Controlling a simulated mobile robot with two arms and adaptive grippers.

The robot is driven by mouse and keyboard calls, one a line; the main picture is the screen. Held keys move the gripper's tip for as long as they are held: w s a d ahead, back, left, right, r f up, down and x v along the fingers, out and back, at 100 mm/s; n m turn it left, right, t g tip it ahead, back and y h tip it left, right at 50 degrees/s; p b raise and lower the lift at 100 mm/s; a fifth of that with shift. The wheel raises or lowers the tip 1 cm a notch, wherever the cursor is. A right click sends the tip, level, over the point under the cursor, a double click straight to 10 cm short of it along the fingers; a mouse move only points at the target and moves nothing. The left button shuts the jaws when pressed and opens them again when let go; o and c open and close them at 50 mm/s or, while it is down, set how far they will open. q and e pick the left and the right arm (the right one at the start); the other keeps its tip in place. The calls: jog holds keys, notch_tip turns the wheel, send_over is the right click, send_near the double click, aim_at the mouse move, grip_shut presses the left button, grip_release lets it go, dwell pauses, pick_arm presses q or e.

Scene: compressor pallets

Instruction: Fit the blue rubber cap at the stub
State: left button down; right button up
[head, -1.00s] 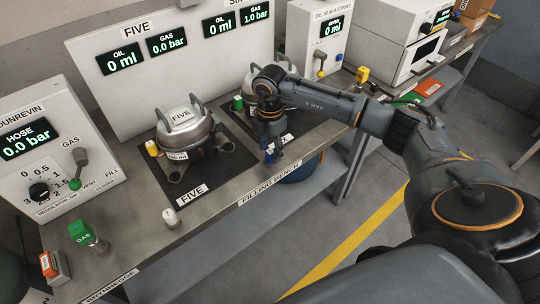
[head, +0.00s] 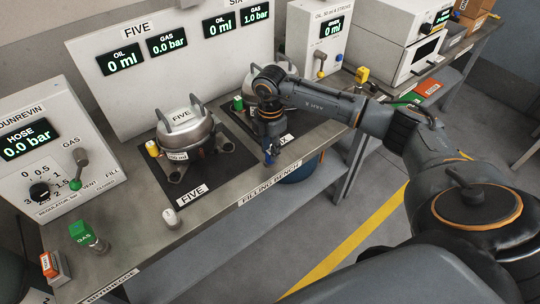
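My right gripper (head: 268,153) points down at the front edge of the filling bench, in front of the second station. A small dark blue piece, seemingly the blue rubber cap (head: 268,158), shows at its fingertips; the fingers look closed around it, though they are small and dark here. The compressor at that station is mostly hidden behind my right gripper and wrist, and I cannot make out the stub there. The compressor marked FIVE (head: 187,134) stands on its dark mat to the left, with a yellow cap (head: 152,148) at its side. My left gripper is not in view.
A white-topped small part (head: 170,218) stands on the bench front. A green GAS coupling (head: 82,233) and an orange-labelled box (head: 52,267) are at the left. The floor before the bench is clear.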

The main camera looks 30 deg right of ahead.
grip_shut()
jog(key=shift+r, duration=0.1)
jog(key=shift+r+p, duration=2.2)
jog(key=shift+r, duration=0.75)
